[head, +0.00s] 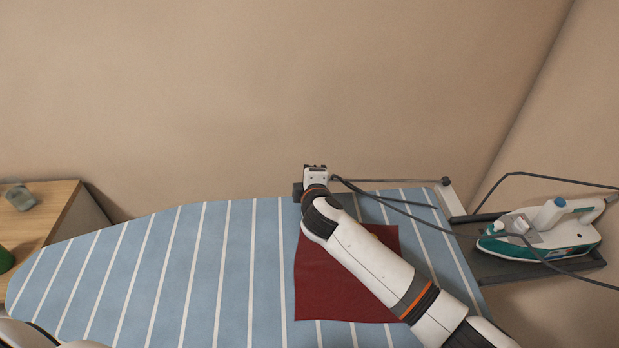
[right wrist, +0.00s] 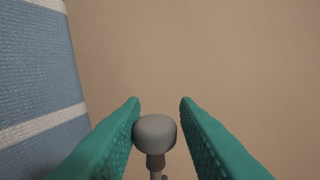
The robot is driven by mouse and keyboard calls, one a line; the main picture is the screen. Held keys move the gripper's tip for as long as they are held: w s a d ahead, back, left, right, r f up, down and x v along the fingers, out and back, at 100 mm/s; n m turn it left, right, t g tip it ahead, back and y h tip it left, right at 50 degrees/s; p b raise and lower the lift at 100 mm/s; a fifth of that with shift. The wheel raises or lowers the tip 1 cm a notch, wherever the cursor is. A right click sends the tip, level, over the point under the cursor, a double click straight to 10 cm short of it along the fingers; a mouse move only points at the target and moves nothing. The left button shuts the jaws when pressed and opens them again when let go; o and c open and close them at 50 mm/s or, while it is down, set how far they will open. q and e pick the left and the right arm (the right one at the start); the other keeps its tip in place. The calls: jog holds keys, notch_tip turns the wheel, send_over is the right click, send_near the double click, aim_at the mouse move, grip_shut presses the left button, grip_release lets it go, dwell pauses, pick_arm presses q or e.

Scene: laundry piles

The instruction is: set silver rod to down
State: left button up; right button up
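My right gripper (right wrist: 160,101) has its two teal fingers apart in the right wrist view. A grey rounded knob (right wrist: 155,131) on a short metal stem stands between them, nearer the left finger; I cannot tell whether they touch. In the head view my right arm reaches over the ironing board, and its wrist end (head: 316,176) is at the far edge; the fingers are mostly hidden there. A thin rod (head: 400,180) runs sideways along that far edge, with a dark round end at the right. The head view does not show clearly how the knob joins this rod. My left gripper is out of view.
The blue, white-striped ironing board (head: 160,270) carries a dark red cloth (head: 312,280) under my right arm. A white and teal iron (head: 545,232) rests on a dark rack (head: 500,267) at right, its cord looping across. A wooden cabinet (head: 55,200) stands left. The board's left half is clear.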

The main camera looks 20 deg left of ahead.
jog(key=shift+o, duration=1.1)
jog(key=v, duration=1.2)
jog(key=shift+r, duration=0.15)
